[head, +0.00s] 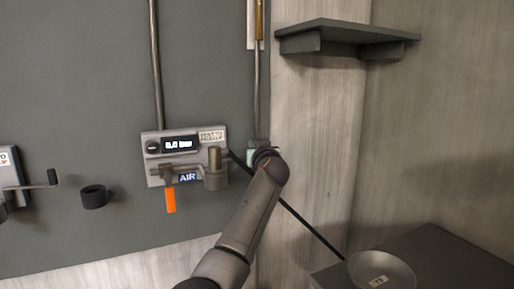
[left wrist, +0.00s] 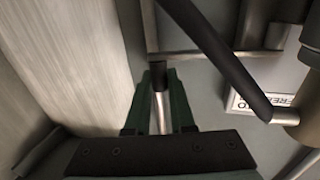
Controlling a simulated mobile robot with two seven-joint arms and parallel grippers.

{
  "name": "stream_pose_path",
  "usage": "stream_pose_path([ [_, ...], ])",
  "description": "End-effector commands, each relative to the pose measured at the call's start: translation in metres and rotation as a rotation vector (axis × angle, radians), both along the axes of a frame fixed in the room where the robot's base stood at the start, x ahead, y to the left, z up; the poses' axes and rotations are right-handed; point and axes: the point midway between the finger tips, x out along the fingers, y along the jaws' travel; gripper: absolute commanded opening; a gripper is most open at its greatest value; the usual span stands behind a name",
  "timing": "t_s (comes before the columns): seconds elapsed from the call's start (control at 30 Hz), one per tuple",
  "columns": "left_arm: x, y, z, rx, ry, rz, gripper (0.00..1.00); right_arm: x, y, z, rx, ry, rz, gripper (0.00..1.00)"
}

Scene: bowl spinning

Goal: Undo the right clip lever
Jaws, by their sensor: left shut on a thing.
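The grey wall unit (head: 185,158) has a display, an AIR label and an orange handle (head: 170,200). My left gripper (head: 252,153) is at its right side, just beyond the unit's edge. In the left wrist view, the green fingers of this gripper (left wrist: 160,92) are shut on a thin metal rod (left wrist: 158,75) with a darker end. The rod lies upright between the fingers. I cannot tell for sure whether it is the right clip lever; my wrist hides that spot in the head view. My right gripper is not in view.
A black hose (head: 312,229) runs from the unit down right towards a round dish (head: 381,272) on a dark counter (head: 440,258); it also crosses the left wrist view (left wrist: 222,58). A shelf (head: 345,30) is above right. A black ring (head: 94,197) is on the left panel.

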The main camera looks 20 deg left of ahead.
Motion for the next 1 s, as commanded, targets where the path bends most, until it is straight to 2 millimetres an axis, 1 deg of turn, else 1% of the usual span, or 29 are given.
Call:
stream_pose_path([
  [0.17,0.000,0.000,-0.001,-0.002,0.001,0.000,0.00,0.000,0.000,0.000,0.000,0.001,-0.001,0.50],
  [0.2,0.000,0.000,-0.001,-0.002,0.001,0.000,0.26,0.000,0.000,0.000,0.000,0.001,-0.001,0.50],
  [0.43,0.000,0.000,0.000,0.000,0.001,0.000,0.52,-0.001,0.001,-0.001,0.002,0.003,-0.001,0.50],
  [0.77,-0.001,-0.001,0.000,0.000,0.000,0.000,0.52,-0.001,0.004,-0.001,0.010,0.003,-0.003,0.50],
  [0.87,-0.005,-0.003,0.000,-0.001,-0.002,-0.001,0.52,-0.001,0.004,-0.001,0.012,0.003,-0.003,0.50],
  [1.0,-0.014,-0.008,-0.001,-0.002,-0.002,-0.001,0.52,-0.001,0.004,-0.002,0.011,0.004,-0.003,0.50],
])
